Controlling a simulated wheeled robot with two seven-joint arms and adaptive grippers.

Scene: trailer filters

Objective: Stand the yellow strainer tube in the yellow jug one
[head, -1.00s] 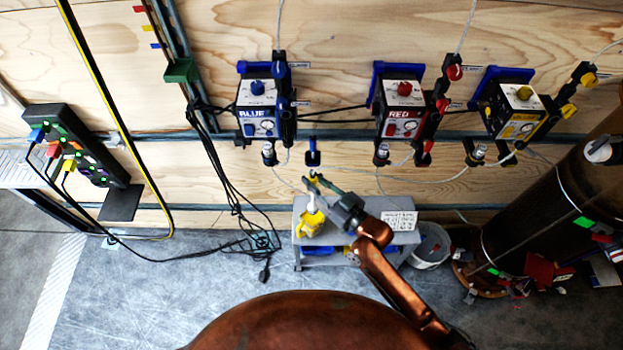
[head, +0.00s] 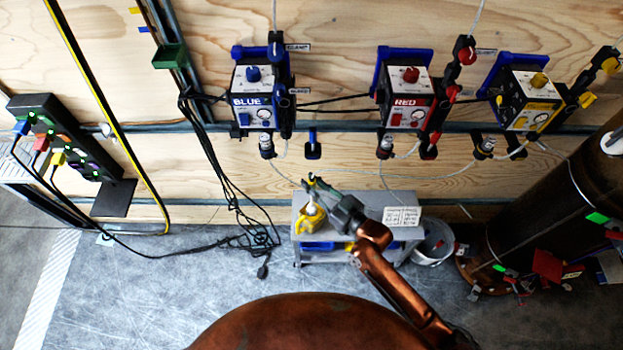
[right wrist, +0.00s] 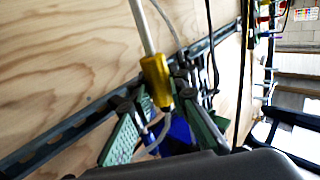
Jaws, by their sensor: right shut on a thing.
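The yellow jug (head: 311,217) stands upright on the left part of a small grey bench. My right gripper (head: 313,183) is just above the jug and shut on the yellow strainer tube. In the right wrist view, the tube's yellow collar (right wrist: 155,80) sits between the green-padded fingers (right wrist: 160,128), with its pale shaft running up the picture. In the head view the tube is small and partly hidden by the fingers; its lower part reaches down to the jug's mouth. I cannot tell how deep it is inside. My left gripper is not in view.
The grey bench (head: 300,254) carries a white label card (head: 402,216) at right. A bucket (head: 436,242) stands beside it. Blue (head: 254,95), red (head: 406,97) and yellow (head: 530,100) units hang on the wooden wall. Black cables hang left of the bench.

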